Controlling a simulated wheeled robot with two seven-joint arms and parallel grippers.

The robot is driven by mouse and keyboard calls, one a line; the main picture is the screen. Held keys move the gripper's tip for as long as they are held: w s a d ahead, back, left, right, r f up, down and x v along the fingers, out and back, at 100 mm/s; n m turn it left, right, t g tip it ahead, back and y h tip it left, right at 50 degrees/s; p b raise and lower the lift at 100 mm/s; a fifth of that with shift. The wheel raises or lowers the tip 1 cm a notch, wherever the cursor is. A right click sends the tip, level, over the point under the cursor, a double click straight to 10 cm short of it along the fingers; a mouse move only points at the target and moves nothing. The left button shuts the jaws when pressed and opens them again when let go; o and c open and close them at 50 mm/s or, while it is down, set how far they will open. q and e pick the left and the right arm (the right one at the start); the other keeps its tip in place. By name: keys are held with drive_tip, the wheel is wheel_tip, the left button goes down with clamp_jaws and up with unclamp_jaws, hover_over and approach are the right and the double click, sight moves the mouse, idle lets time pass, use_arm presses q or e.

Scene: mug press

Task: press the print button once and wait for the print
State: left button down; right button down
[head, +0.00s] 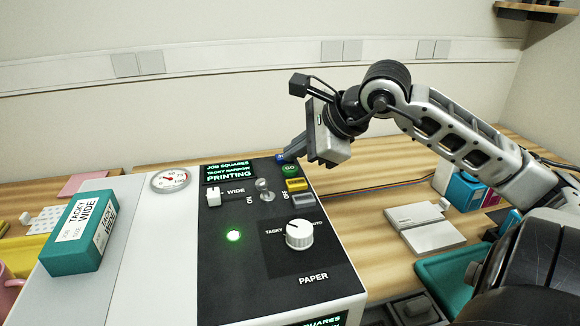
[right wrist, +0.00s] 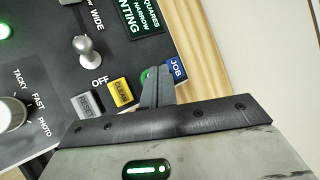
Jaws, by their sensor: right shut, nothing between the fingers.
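The press (head: 215,270) has a dark panel with a display (head: 229,172) reading "JOB SQUARES, TACKY NARROW, PRINTING". In the right wrist view the fingers (right wrist: 153,88) hide most of the green button. Whether they touch it I cannot tell. My left gripper is not in view.
A round lamp (head: 233,235) glows green. A toggle switch (head: 264,190), a white slider (head: 213,195) and a paper knob (head: 299,234) stand up from the panel. A teal TACKY WIDE box (head: 65,255) lies at left. A teal tray (head: 440,277) is at right.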

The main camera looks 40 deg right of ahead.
sight(296, 170)
drive_tip(key=shift+r+p, duration=1.25)
drive_tip(key=shift+r, duration=1.25)
